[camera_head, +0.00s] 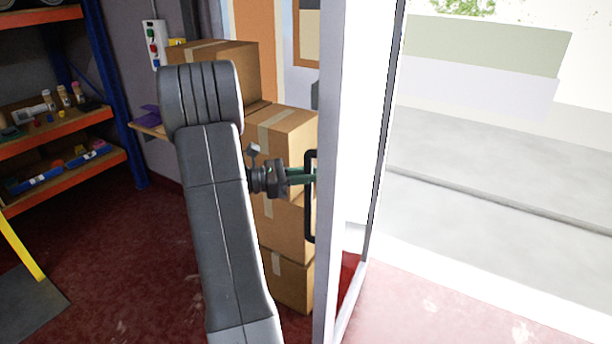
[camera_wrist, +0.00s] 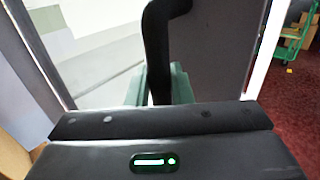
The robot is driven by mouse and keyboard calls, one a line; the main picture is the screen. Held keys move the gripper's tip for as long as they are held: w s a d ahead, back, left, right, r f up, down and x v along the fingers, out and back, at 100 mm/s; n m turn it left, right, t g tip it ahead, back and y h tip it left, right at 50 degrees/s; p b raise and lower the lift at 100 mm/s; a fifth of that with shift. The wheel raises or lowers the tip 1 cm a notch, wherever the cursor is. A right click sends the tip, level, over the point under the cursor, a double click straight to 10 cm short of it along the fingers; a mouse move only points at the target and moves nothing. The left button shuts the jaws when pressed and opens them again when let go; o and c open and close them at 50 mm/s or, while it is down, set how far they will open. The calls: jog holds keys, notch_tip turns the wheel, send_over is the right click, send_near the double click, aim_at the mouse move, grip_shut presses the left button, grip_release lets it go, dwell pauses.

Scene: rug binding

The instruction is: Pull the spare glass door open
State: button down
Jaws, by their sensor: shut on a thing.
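The glass door's pale frame (camera_head: 338,150) stands upright in the middle of the head view, swung at an angle to the bright opening. Its black handle (camera_head: 309,200) is a vertical bar on the door's left side. My gripper (camera_head: 306,175) reaches the handle from the left and is shut on it. In the wrist view, the black handle (camera_wrist: 158,50) rises between the greenish fingers of my gripper (camera_wrist: 158,85). Part of the fingertips is hidden behind the handle and the gripper body.
Stacked cardboard boxes (camera_head: 285,140) stand just behind my arm and the handle. An orange and blue shelf (camera_head: 70,115) with small items is at the left. Bright pavement (camera_head: 480,195) shows at the right.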

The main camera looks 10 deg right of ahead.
jog(key=shift+w+r, duration=0.1)
jog(key=shift+r, duration=0.05)
jog(key=c, duration=1.6)
grip_release()
jog(key=shift+o, duration=1.3)
jog(key=shift+d, duration=0.2)
jog(key=shift+a, duration=0.2)
jog(key=w+a+b, duration=0.1)
jog(key=a+b, duration=0.1)
jog(key=a, duration=1.1)
jog(key=shift+a+b, duration=0.25)
jog(key=shift+b, duration=0.15)
jog(key=shift+d, duration=0.1)
